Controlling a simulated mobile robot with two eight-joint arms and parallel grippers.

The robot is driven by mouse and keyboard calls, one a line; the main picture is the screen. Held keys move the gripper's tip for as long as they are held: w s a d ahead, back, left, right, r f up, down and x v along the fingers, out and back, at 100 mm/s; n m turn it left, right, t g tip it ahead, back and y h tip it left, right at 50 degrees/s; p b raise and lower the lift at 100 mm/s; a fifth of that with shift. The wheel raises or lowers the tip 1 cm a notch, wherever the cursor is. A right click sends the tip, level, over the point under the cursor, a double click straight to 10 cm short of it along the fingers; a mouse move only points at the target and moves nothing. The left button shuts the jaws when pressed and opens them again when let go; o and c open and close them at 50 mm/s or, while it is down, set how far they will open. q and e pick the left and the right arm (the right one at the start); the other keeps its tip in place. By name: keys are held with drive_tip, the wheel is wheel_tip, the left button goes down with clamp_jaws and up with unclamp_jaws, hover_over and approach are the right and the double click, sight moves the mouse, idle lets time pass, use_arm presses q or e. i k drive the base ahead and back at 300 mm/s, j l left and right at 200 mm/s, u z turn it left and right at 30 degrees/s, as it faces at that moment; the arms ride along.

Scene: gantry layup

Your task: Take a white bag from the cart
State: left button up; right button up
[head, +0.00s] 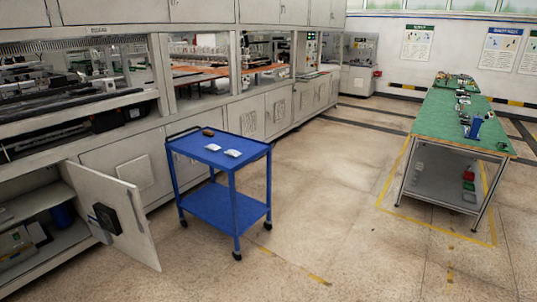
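A blue two-shelf cart (185,147) on casters stands left of the middle, close to the long machine cabinet. Two small white bags lie on its top shelf, apart from each other: one white bag (212,147) and, to its right, another white bag (233,153). A small brown object (208,132) lies near the top shelf's back edge. The lower shelf (225,208) looks empty. Neither of my grippers is in view.
An open grey cabinet door (125,215) juts into the floor left of the cart. A green-topped workbench (445,125) with small items stands at the right inside yellow floor lines. The floor (325,195) between cart and bench is clear.

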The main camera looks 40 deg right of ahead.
sight(234, 153)
drive_tip(key=z, duration=1.15)
drive_tip(key=i, duration=0.95)
drive_tip(key=i+l, duration=0.1)
drive_tip(key=i, duration=1.75)
drive_tip(key=i+l+u, duration=0.1)
drive_tip(key=i, duration=0.85)
